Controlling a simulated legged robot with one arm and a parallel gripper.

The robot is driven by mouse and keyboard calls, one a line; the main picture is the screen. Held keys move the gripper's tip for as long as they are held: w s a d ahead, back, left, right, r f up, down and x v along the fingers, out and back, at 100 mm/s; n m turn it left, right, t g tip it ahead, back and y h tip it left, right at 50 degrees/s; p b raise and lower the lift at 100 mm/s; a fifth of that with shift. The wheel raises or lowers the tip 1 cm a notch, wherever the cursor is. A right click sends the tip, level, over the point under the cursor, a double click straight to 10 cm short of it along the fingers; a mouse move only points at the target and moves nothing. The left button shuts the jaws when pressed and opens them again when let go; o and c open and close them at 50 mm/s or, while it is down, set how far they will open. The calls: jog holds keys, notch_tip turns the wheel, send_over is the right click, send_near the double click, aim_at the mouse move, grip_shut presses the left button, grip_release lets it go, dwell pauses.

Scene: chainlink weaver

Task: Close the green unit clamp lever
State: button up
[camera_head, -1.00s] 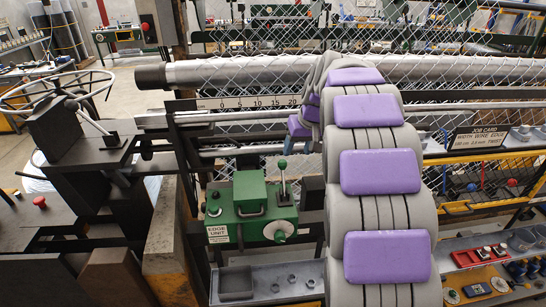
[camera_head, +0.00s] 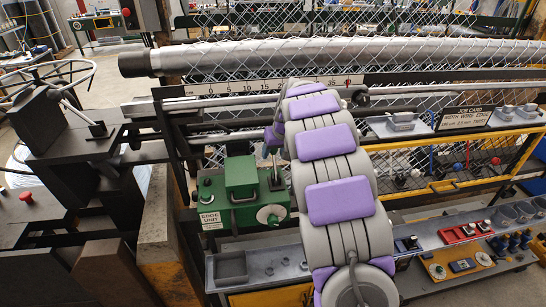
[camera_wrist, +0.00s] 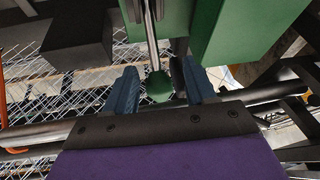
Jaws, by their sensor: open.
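The green edge unit (camera_head: 241,194) stands left of my arm in the head view. Its clamp lever (camera_head: 274,172) rises from its right top, a thin metal rod whose upper end is hidden by my gripper (camera_head: 271,137). In the wrist view, the metal lever rod (camera_wrist: 151,35) comes down from the green unit (camera_wrist: 245,28) and ends in a round green knob (camera_wrist: 160,86). My gripper (camera_wrist: 158,75) is open, with one blue finger on each side of the knob.
A round dial (camera_head: 270,215) sits on the unit's front. A grey parts tray (camera_head: 232,268) lies below it. A large roller pipe (camera_head: 230,58) and a scale rail run behind, with chainlink mesh. A handwheel (camera_head: 45,78) stands at the left.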

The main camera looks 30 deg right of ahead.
aim_at(274, 154)
jog(key=shift+x, duration=1.15)
jog(key=shift+f, duration=0.35)
jog(key=shift+w+d+f, duration=0.15)
jog(key=shift+d+f, duration=0.05)
jog(key=shift+d, duration=0.25)
jog(key=shift+a, duration=0.35)
jog(key=c, duration=0.4)
grip_shut()
jog(key=shift+r, duration=0.1)
